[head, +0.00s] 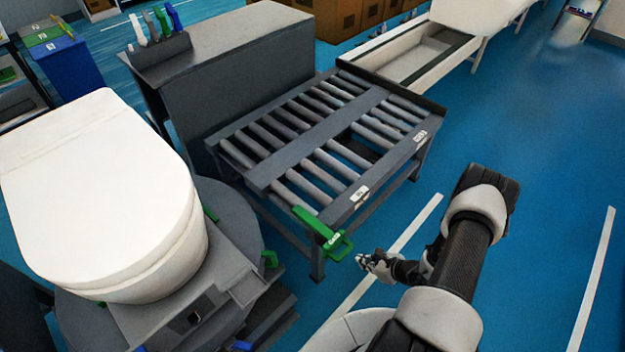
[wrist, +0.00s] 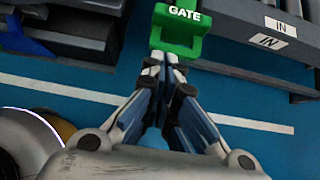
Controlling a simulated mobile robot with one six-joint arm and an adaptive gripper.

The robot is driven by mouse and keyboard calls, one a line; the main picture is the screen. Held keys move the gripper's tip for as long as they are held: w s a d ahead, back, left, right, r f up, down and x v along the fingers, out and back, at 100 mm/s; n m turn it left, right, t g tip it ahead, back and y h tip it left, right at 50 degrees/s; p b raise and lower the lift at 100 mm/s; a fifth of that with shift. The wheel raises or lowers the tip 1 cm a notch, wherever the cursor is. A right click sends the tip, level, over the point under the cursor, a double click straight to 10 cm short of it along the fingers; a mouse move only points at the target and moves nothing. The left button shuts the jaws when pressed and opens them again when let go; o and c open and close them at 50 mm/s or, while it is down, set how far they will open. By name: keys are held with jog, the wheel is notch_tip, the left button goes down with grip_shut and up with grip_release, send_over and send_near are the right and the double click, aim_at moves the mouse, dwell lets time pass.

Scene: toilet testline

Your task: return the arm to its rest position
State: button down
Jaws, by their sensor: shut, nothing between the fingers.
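My gripper (head: 366,259) is at the end of my bent arm, over the blue floor near the front corner of the roller table. In the wrist view my gripper (wrist: 160,58) has its fingertips together, with nothing between them. A green gate handle (head: 325,232) sticks out from the table's front corner, just left of and beyond the gripper. In the wrist view the green handle (wrist: 180,28), marked GATE, lies just past the fingertips. I cannot tell whether they touch it.
The roller table (head: 350,205) stands ahead. A white toilet (head: 100,190) rests on a dark turntable at left. A dark cabinet (head: 240,60) with several coloured-handled tools stands behind. A white trough (head: 420,55) is at the back. Blue floor (head: 545,200) is clear on the right.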

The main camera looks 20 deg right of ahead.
jog(key=w+a+r+n+y, duration=0.1)
jog(key=w+r+n, duration=0.25)
jog(key=r, duration=0.45)
jog(key=w+a+r+n+y, duration=0.1)
jog(key=w+a+r+n, duration=0.2)
jog(key=r, duration=0.4)
jog(key=w+a+r+n+g+y, duration=0.15)
jog(key=a+r+n, duration=0.25)
jog(key=r, duration=0.5)
jog(key=w+a+r+n+g, duration=0.15)
jog(key=a+r+n, duration=0.25)
jog(key=r, duration=0.5)
jog(key=s+a+r+n+g+h, duration=0.1)
jog(key=s+a+r+n, duration=0.4)
jog(key=r, duration=0.2)
jog(key=s+a+r+n+g+h, duration=0.1)
jog(key=s+a+r+n+g, duration=0.1)
jog(key=s+a+r+n, duration=0.4)
jog(key=s+d+r+n+t+h, duration=0.1)
jog(key=s+r+n+t+h, duration=0.1)
jog(key=s+r+n+h, duration=0.3)
jog(key=shift+s+d+r+n, duration=0.4)
jog(key=shift+s+r, duration=1.3)
jog(key=shift+s, duration=1.55)
